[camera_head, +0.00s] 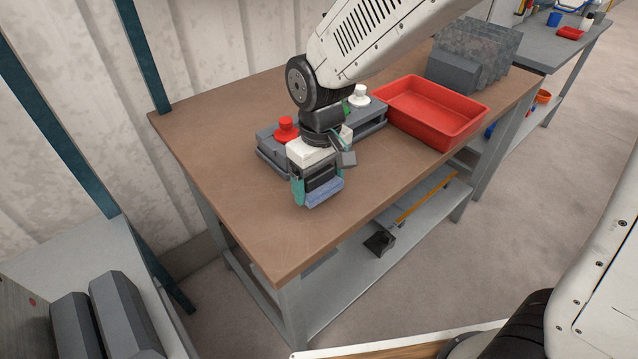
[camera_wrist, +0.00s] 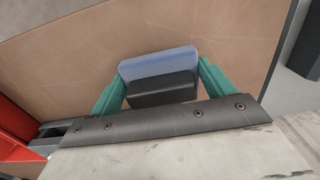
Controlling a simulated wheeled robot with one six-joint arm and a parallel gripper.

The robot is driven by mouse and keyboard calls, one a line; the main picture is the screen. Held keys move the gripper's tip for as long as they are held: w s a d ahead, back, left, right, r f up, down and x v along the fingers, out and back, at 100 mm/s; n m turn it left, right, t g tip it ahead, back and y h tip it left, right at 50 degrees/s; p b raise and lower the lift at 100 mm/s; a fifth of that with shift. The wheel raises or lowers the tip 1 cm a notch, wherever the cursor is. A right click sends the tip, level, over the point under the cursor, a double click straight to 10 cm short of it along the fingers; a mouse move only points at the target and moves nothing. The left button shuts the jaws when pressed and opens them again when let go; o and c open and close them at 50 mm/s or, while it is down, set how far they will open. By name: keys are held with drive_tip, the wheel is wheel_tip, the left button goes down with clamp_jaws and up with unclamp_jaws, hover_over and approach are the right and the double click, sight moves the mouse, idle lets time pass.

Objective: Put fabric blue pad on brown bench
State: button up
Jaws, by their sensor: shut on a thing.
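The blue fabric pad (camera_head: 325,193) with a black upper part is between the teal fingers of my gripper (camera_head: 316,188). My gripper is shut on it and holds it over the front left part of the brown bench (camera_head: 230,130). In the wrist view the pad (camera_wrist: 160,63) shows its blue strip and black block between the two teal fingers (camera_wrist: 160,85), with the brown bench top (camera_wrist: 60,50) behind it. I cannot tell whether the pad touches the bench top.
A grey holder (camera_head: 268,150) with a red-knobbed piece (camera_head: 286,128) and a white-knobbed piece (camera_head: 359,95) stands just behind my gripper. A red tray (camera_head: 470,133) and grey blocks (camera_head: 455,72) stand to the right. The bench's front left is clear.

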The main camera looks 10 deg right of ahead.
sight(322, 173)
drive_tip(key=shift+f, duration=1.3)
drive_tip(key=shift+f, duration=0.1)
drive_tip(key=o, duration=1)
drive_tip(key=shift+c, duration=0.2)
wheel_tip(322, 173, up, 12)
drive_tip(key=shift+f, duration=0.15)
drive_tip(key=shift+r, duration=0.3)
drive_tip(key=shift+d+r, duration=0.1)
drive_tip(key=shift+d, duration=0.1)
drive_tip(key=s+d+r+m, duration=0.2)
drive_tip(key=s+d+m, duration=0.1)
drive_tip(key=s+d, duration=0.6)
drive_tip(key=s+d+r+m+t, duration=0.1)
drive_tip(key=s+d+m, duration=0.3)
drive_tip(key=s+d, duration=0.5)
drive_tip(key=d+r, duration=0.1)
drive_tip(key=d, duration=0.1)
drive_tip(key=shift+s+d, duration=0.3)
